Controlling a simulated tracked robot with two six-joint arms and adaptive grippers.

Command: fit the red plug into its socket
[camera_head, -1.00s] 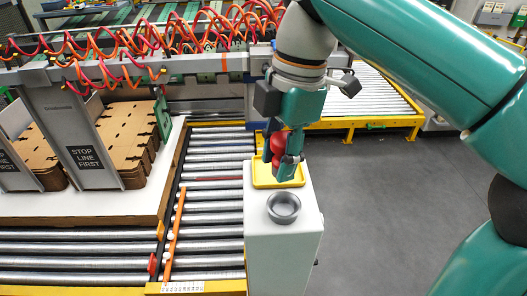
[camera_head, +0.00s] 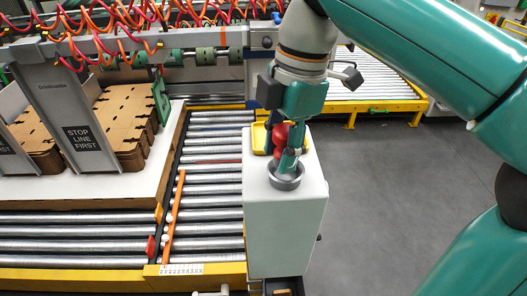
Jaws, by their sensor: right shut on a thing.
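The red plug (camera_head: 280,133) is held in my right gripper (camera_head: 287,162), which is shut on it. The fingers hide part of the plug. The socket looks like a round grey metal ring (camera_head: 285,184) on top of a white pedestal. The gripper and plug are in front of the ring's far side in the picture. I cannot tell whether the plug's lower end touches the ring or is above it. My left gripper is not in view.
A yellow tray (camera_head: 259,140) sits at the back of the white pedestal (camera_head: 282,230), just behind the ring. Roller conveyors (camera_head: 212,200) run along the left. Cardboard blanks (camera_head: 125,120) stand on a white board at the left. Grey floor on the right is clear.

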